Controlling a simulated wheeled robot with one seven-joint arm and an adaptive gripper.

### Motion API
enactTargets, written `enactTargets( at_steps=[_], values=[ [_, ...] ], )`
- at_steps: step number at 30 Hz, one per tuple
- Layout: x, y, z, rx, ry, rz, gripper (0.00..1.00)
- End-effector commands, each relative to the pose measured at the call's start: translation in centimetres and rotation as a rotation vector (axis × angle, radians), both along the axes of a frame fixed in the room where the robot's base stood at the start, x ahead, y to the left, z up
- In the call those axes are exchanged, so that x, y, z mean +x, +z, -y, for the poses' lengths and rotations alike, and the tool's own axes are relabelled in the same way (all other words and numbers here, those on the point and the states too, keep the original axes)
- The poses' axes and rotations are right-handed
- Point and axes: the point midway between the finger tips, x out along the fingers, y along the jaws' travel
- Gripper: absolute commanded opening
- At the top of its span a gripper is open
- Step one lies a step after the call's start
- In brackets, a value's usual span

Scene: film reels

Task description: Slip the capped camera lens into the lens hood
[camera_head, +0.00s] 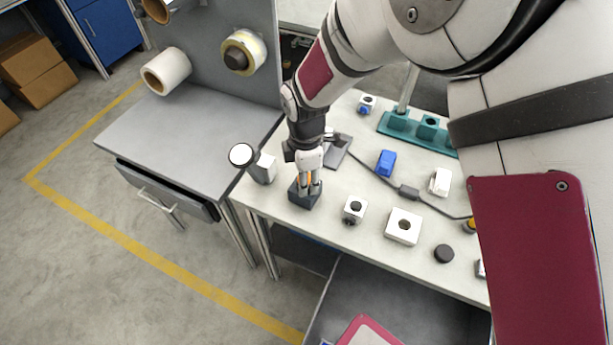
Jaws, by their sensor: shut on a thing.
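My gripper (307,186) points down over the near left part of the white table. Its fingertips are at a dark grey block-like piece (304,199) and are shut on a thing. The fingertips and the dark piece overlap in this view, so I cannot tell whether the fingers grip the piece itself or something inside it. I cannot clearly make out which piece is the capped camera lens and which is the lens hood. A black round piece (443,253) lies apart at the right.
A white cube with a dark round top (354,208) and a white block with a round hole (404,234) stand right of the gripper. A blue block (386,163), white block (440,182) and teal rack (392,123) lie farther back. A cable crosses the table.

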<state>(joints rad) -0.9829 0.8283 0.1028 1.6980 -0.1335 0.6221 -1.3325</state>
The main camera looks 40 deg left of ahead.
Motion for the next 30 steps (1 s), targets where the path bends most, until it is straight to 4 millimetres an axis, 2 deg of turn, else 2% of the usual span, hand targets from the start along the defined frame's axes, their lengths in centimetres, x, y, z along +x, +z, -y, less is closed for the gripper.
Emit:
enactTargets(
  at_steps=[15,30],
  values=[
    [-0.1,-1.7,0.2,-0.004,0.000,-0.004,0.00],
    [-0.2,-0.8,0.2,-0.005,0.001,-0.005,0.00]
  ],
)
